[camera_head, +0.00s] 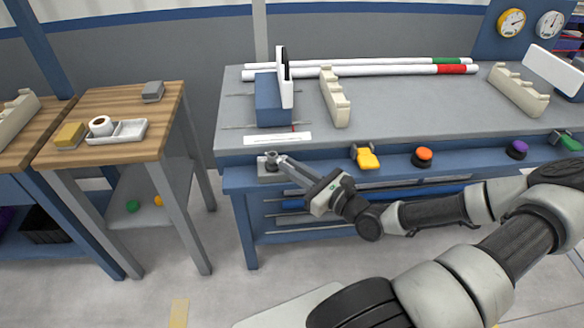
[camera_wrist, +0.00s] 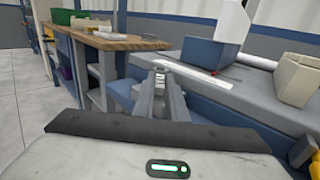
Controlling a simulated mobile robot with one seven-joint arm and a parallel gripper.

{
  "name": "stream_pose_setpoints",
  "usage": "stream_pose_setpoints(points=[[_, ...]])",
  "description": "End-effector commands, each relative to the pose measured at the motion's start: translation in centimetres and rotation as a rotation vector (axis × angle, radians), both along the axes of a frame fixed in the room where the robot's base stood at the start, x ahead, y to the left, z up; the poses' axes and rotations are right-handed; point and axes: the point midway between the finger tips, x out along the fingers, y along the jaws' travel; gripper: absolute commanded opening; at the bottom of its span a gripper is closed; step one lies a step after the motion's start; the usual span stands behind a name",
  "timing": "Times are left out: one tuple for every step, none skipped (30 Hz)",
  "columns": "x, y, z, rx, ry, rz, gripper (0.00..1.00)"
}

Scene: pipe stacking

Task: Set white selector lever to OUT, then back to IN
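A small pale block with a round grey knob (camera_head: 271,160) is mounted at the left end of the bench's blue front ledge; it seems to be the selector, but its lever and any IN or OUT marks are too small to make out. My gripper (camera_head: 284,161) reaches in from the right, its fingertips right at the knob. In the wrist view my gripper's two long grey fingers (camera_wrist: 160,76) point ahead with a narrow gap between them. I cannot tell whether they touch or hold the lever.
Yellow (camera_head: 367,158), orange (camera_head: 423,156) and purple (camera_head: 517,149) controls sit along the ledge to the right. On the bench stand a blue box (camera_head: 270,104), a cream rack (camera_head: 335,98) and a white label strip (camera_head: 277,138). A wooden table (camera_head: 82,150) stands left, across a floor gap.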

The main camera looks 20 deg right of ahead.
Motion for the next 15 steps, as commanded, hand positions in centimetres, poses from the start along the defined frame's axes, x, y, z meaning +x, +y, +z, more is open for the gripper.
stream_pose_setpoints(points=[[-0.01, -0.05, -0.09, -0.003, 0.002, 0.000, 0.18], [0.00, -0.04, -0.09, -0.003, 0.002, 0.000, 0.23], [0.00, -0.04, -0.08, -0.002, 0.001, 0.000, 0.30], [0.00, -0.04, -0.07, -0.002, 0.001, 0.000, 0.30], [-0.01, -0.04, -0.06, -0.002, 0.001, 0.000, 0.30], [0.00, -0.03, -0.05, -0.002, 0.001, 0.000, 0.30], [0.00, -0.03, -0.04, -0.001, 0.001, 0.000, 0.30], [0.00, -0.03, -0.03, -0.001, 0.001, 0.000, 0.30], [0.00, -0.03, -0.03, -0.001, 0.001, 0.000, 0.30], [0.01, -0.03, -0.02, -0.001, 0.001, 0.000, 0.30], [0.00, -0.02, -0.01, -0.001, 0.001, 0.000, 0.30], [-0.05, -0.06, 0.00, -0.001, 0.001, 0.000, 0.30], [-0.14, -0.11, 0.01, -0.001, 0.001, -0.001, 0.30], [-0.27, -0.20, 0.02, -0.002, 0.000, -0.001, 0.30], [-0.56, -0.35, 0.05, -0.003, 0.000, -0.002, 0.30]])
